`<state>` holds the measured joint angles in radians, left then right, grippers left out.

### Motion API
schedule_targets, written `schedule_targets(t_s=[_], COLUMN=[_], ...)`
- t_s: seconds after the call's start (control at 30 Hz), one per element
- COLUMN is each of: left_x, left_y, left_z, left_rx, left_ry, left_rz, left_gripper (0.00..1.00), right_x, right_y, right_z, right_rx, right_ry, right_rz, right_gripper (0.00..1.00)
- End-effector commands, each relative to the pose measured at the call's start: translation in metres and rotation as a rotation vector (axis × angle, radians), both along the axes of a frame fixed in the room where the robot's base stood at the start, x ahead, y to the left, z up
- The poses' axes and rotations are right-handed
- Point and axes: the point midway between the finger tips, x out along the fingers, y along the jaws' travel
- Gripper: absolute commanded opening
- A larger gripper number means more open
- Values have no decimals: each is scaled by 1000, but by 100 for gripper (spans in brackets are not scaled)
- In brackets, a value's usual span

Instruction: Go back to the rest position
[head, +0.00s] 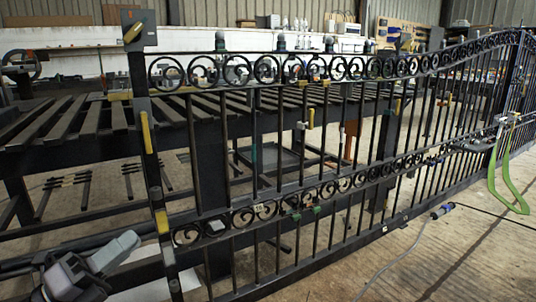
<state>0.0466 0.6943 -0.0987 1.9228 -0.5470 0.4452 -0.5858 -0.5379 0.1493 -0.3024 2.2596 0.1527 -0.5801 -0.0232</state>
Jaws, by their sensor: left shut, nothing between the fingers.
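My left gripper (122,247) is at the lower left of the head view, low in front of the gate's near left end. It is a grey and black gripper, shut and empty, pointing up and to the right. Its tip is a little left of the gate's left post (158,190) in the picture; I cannot tell the exact gap in depth. My right gripper is not in view. The black scroll gate (340,68) stands upright across the view, with rows of scrolls along its top and middle rails.
Behind the gate is a dark slatted workbench (65,122). The floor at the lower right is otherwise mostly clear.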

Motion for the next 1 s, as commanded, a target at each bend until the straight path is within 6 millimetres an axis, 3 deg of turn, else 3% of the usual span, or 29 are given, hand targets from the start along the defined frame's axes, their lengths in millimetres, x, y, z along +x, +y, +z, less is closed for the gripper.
schedule_targets(t_s=[0.1, 0.27, 0.4, 0.6, 0.67, 1.0], left_x=[-10, -35, -74, -149, -142, -148], left_y=[-16, -39, -70, -131, -120, -96], left_z=[-45, -114, -171, -221, -199, -156], left_rx=[-367, -828, -1187, -1618, -1588, -1578], left_ry=[314, 759, 1147, 1672, 1629, 1594], left_rz=[37, 104, 170, 263, 280, 391], left_gripper=[0, 0, 0, 0, 0, 0], right_x=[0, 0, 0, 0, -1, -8], right_y=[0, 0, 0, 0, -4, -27], right_z=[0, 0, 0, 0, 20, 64], right_rx=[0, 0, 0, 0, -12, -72], right_ry=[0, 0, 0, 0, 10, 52], right_rz=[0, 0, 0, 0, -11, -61], right_gripper=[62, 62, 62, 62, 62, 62])
